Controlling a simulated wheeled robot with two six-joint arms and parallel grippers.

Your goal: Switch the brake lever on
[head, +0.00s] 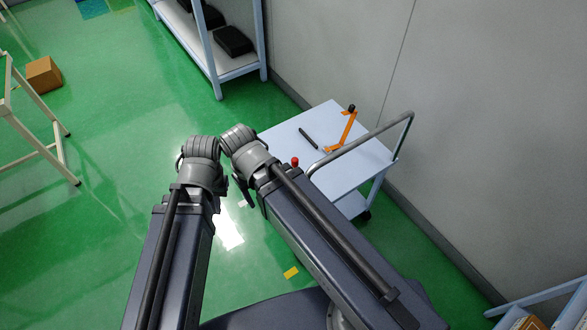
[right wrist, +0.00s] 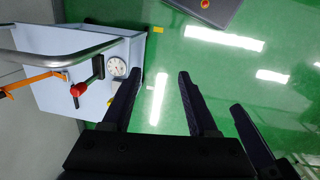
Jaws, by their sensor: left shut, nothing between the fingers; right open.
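A long orange lever (head: 347,128) with a black end knob (head: 351,109) stands on the pale blue cart (head: 290,127) in the head view; its orange arm also shows at the left of the right wrist view (right wrist: 32,81). A red knob (head: 295,162) and a black handle (head: 308,138) are near it. No label shows which is the brake lever. My right gripper (right wrist: 159,73) is open and empty, apart from the cart's panel. My left gripper (right wrist: 238,110) is shut and empty beside it. In the head view the wrists hide most of both grippers.
A round white gauge (right wrist: 117,67) is on the cart. A grey tubular handle (head: 375,135) arches over the cart and could obstruct access. A wall (head: 470,120) stands behind it. A shelf (head: 222,65) is at the back.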

